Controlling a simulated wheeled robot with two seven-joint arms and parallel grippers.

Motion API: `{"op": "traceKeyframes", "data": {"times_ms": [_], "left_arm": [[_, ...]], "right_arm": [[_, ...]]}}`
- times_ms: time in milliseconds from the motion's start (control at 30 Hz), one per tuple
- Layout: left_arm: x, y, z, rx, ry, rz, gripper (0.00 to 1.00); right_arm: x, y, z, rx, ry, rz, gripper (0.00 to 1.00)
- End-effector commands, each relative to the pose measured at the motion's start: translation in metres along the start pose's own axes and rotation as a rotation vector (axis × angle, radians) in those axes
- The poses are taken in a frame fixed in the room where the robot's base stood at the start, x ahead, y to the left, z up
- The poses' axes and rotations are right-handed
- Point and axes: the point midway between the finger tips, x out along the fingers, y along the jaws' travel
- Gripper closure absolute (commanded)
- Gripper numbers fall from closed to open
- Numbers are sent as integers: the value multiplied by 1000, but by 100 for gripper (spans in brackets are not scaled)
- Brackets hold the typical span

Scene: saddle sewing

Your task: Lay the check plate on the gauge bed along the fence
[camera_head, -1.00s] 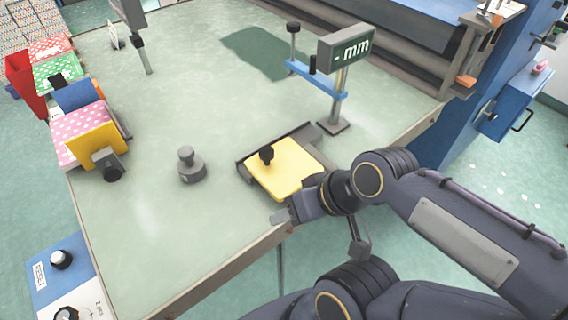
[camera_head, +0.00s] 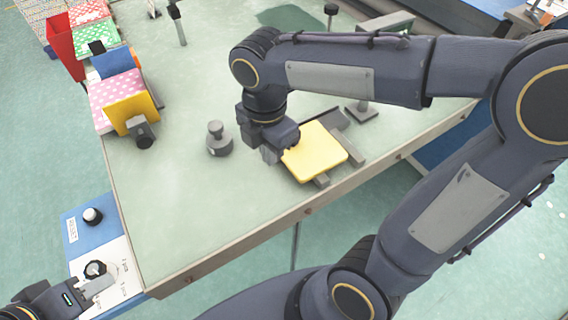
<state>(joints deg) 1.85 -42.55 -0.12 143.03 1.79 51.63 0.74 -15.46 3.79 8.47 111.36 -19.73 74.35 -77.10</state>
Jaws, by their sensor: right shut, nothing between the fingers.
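The yellow check plate (camera_head: 318,152) lies on the dark grey gauge bed (camera_head: 352,149) near the table's front edge. A dark raised strip of the bed, apparently the fence (camera_head: 328,119), runs along the plate's far side. I cannot tell whether plate and strip touch. My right gripper (camera_head: 271,156) points down at the plate's left edge, shut and empty; it hides that corner and the plate's black knob. My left gripper (camera_head: 106,283) is at the lower left, over the control box's white panel; its finger opening is unclear.
A grey knobbed weight (camera_head: 219,140) stands left of the plate. Colourful bins and a yellow panel (camera_head: 132,112) line the left edge. A blue-white control box (camera_head: 78,232) is below left.

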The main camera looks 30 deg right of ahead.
Motion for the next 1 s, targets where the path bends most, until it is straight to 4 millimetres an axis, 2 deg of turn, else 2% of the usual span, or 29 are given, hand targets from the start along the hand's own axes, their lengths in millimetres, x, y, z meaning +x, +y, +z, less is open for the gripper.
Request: {"op": "traceKeyframes", "data": {"times_ms": [433,600,700,1000], "left_arm": [[1,0,0,0,0,0,64],[-8,4,-4,0,0,0,64],[-10,4,-5,0,0,0,64],[-10,5,-5,0,0,0,64]], "right_arm": [[92,-2,0,4,3,-5,100],[87,-1,27,12,3,0,100],[88,-1,35,10,3,0,100],[89,-1,40,7,3,1,100]]}}
